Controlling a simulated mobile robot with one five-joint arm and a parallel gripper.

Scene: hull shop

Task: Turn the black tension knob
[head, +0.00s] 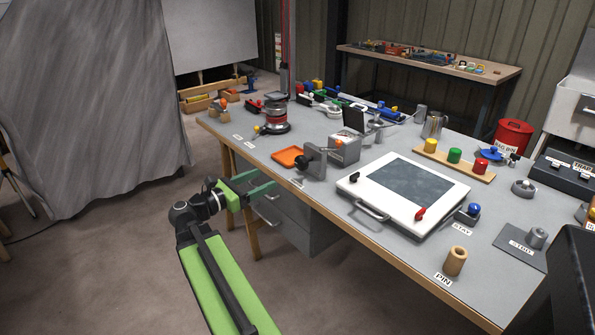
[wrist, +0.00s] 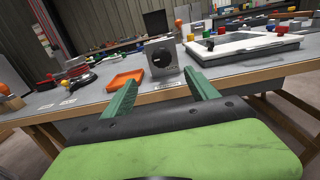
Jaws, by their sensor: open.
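A black round knob (wrist: 161,59) sits on the front face of an upright grey block (wrist: 152,46), near the front edge of the workbench. The block (head: 317,161) also shows in the head view, with the dark knob (head: 303,161) facing left. A small label plate (wrist: 167,85) lies in front of the block; its text is too small to read. My gripper (head: 262,182) is open and empty, off the front edge of the bench. In the wrist view its two green fingers (wrist: 160,76) frame the knob from a distance, apart from it.
An orange tray (head: 289,156) lies left of the block. A white framed panel (head: 385,225) with a smaller black knob (head: 354,177) and a red one lies to the right. A grey box (head: 345,150) stands behind. Drawers (head: 290,225) hang below the benchtop near my gripper.

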